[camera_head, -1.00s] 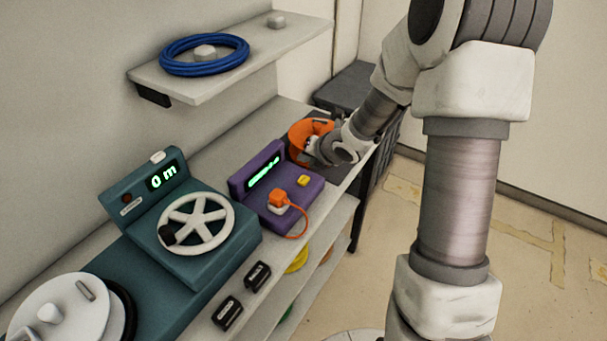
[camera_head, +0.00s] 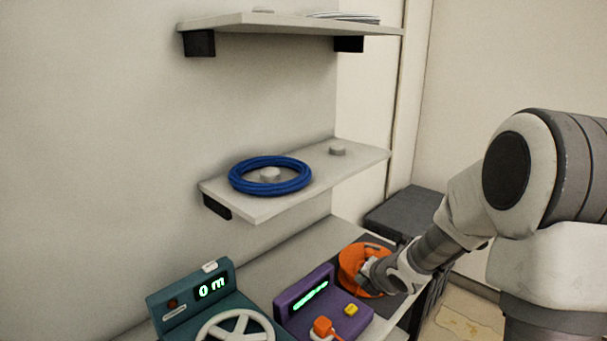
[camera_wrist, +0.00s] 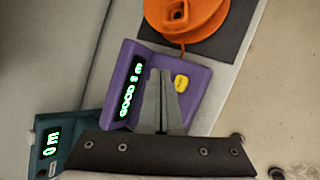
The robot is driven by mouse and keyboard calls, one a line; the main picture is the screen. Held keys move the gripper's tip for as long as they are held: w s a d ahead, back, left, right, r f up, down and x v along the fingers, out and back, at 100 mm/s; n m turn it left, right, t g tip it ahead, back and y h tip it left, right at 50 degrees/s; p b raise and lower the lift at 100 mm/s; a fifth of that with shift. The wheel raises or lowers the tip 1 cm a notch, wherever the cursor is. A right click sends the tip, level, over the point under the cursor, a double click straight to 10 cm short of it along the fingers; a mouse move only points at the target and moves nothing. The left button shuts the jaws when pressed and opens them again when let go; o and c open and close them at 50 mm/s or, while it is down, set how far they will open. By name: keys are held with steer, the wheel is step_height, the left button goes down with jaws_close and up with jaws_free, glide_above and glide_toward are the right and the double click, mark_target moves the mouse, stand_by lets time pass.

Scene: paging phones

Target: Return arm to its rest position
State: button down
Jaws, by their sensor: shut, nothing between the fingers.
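My gripper (camera_wrist: 160,100) is shut and empty. In the wrist view its fingers lie across the purple device (camera_wrist: 195,78), which has a lit green display and a yellow button (camera_wrist: 181,82). In the head view my arm reaches in from the right, and its end is beside the orange reel (camera_head: 352,268); the fingertips are hard to make out there. The orange reel also shows at the top of the wrist view (camera_wrist: 215,14), on a dark mat. I cannot tell how far my gripper is above the purple device.
A teal device (camera_head: 180,312) with a hand wheel (camera_head: 236,324) stands left of the purple device (camera_head: 303,293). Above the bench is a shelf (camera_head: 345,170) with a blue cable coil (camera_head: 270,176). A higher shelf (camera_head: 290,26) and a dark box (camera_head: 405,212) are behind.

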steer(key=s+d+r+m+g+h+p, duration=0.1)
steer(key=s+d+r+m+h, duration=0.1)
steer(key=s+r+m, duration=0.5)
steer(key=s+d+r+m+h, duration=0.2)
steer(key=s+r+m, duration=0.4)
steer(key=r+m, duration=0.25)
steer(key=s+a+r+m+g+y, duration=0.1)
steer(key=s+a+m, duration=0.1)
steer(key=s+m, duration=0.4)
steer(key=s+a+r+m+g+y+p, duration=0.1)
steer(key=s+a+r+m, duration=0.1)
steer(key=s+m, duration=0.5)
steer(key=s+a, duration=0.1)
steer(key=s, duration=0.3)
steer(key=shift+s+a+r, duration=0.2)
steer(key=shift+a+r, duration=0.05)
steer(key=shift+r, duration=0.05)
